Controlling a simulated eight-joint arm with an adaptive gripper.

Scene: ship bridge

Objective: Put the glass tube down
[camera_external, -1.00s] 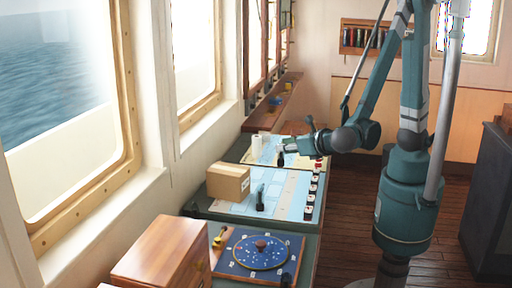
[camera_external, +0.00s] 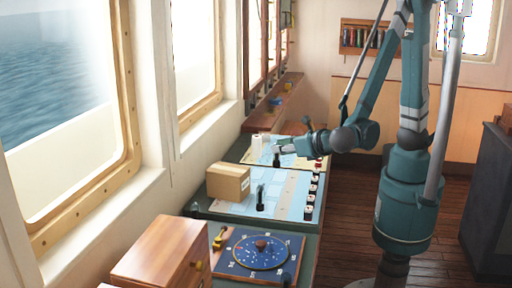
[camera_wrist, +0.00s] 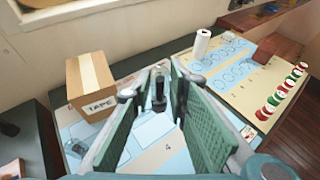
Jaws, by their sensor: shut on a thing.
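My gripper (camera_external: 287,148) is low over the chart-covered desk, to the right of and beyond the cardboard box. In the wrist view its two green-padded fingers (camera_wrist: 158,88) are shut around a small, dark, upright piece, which I take to be the glass tube (camera_wrist: 158,96). In the external view a small dark shape, probably the tube (camera_external: 276,159), shows under the fingertips.
A cardboard tape box (camera_external: 229,182) stands left of my gripper, with a dark upright object (camera_external: 260,199) beside it. A white roll (camera_wrist: 202,43) stands beyond. Several red, white and green cylinders (camera_wrist: 283,88) line the right. Pale chart areas are clear between them.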

